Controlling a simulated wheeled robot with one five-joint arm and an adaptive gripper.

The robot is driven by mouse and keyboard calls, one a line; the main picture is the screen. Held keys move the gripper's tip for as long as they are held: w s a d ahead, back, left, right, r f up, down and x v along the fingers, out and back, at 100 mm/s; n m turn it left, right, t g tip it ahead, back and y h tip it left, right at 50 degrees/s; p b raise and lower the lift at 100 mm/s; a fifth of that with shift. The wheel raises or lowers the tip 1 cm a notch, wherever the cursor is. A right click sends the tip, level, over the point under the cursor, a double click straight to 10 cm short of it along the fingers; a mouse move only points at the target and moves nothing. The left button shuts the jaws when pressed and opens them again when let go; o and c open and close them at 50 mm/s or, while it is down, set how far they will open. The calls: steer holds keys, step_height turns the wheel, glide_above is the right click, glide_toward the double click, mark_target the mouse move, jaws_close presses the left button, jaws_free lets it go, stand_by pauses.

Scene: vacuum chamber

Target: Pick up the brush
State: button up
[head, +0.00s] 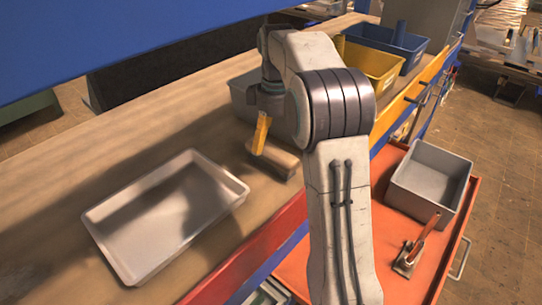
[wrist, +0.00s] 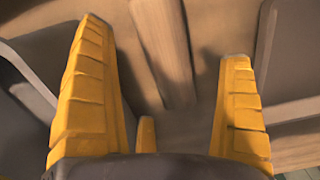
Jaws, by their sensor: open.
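The brush (head: 276,160) looks like a brown wooden block with a darker underside, lying on the wooden bench. My gripper (head: 261,136) is just above its left end in the head view, yellow fingers pointing down, and hides part of it. In the wrist view, my gripper (wrist: 163,40) has its two yellow fingers wide apart. A wooden bar, seemingly the brush (wrist: 162,65), shows between the fingers. No finger visibly closes on it.
A shallow metal tray (head: 166,212) lies left of the brush. A grey bin (head: 243,98), a yellow bin (head: 372,66) and a blue bin (head: 397,42) stand behind. A red cart (head: 384,283) at right carries a grey box (head: 431,180) and a red-handled tool (head: 417,246).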

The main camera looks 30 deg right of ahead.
mark_target(274, 148)
steer(key=shift+w+f, duration=0.15)
steer(key=shift+f, duration=1.1)
steer(key=shift+w+f, duration=0.1)
steer(key=shift+f, duration=1.15)
steer(key=shift+c, duration=0.5)
steer(key=c, duration=1.3)
